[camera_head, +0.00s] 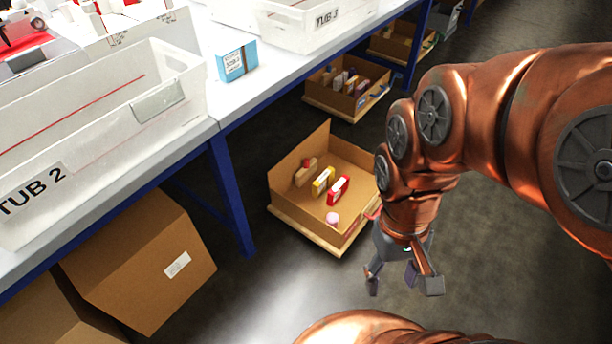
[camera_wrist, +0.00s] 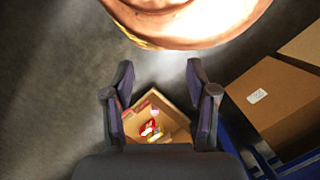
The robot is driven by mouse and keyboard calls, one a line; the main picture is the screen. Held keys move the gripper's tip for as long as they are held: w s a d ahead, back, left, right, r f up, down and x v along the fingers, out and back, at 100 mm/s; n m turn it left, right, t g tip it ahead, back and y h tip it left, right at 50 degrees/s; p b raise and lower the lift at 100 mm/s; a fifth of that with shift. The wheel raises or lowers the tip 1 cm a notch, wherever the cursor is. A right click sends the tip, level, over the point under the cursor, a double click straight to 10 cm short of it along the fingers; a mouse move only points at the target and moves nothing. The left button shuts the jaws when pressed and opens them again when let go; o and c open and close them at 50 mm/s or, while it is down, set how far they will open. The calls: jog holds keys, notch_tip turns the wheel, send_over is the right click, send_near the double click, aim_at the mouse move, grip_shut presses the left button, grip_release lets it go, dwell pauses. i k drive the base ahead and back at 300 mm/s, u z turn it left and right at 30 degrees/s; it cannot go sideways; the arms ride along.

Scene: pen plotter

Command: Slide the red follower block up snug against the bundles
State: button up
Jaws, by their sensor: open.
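My gripper (camera_head: 404,282) hangs with its fingers apart and empty, over the floor to the right of an open cardboard box. The wrist view also shows it (camera_wrist: 160,98), with the same box between and beyond the fingers. A red-and-white block (camera_head: 338,190) stands in that box, right of a yellow-and-white one (camera_head: 323,180) and a brown one (camera_head: 305,172). I cannot tell whether the red one is the follower block. Some red parts (camera_head: 22,28) show at the top left on the table, cut by the frame edge. No bundles can be made out for certain.
A white tub marked TUB 2 (camera_head: 75,178), another tub (camera_head: 325,20) and a blue carton (camera_head: 237,62) stand on the table. A blue table leg (camera_head: 230,195) is left of the box. Floor at right is clear.

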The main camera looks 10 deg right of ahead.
aim_at(310, 167)
jog(key=u, duration=0.5)
jog(key=k, duration=1.1)
jog(key=z, duration=0.3)
jog(key=i, duration=1.55)
jog(key=u, duration=0.6)
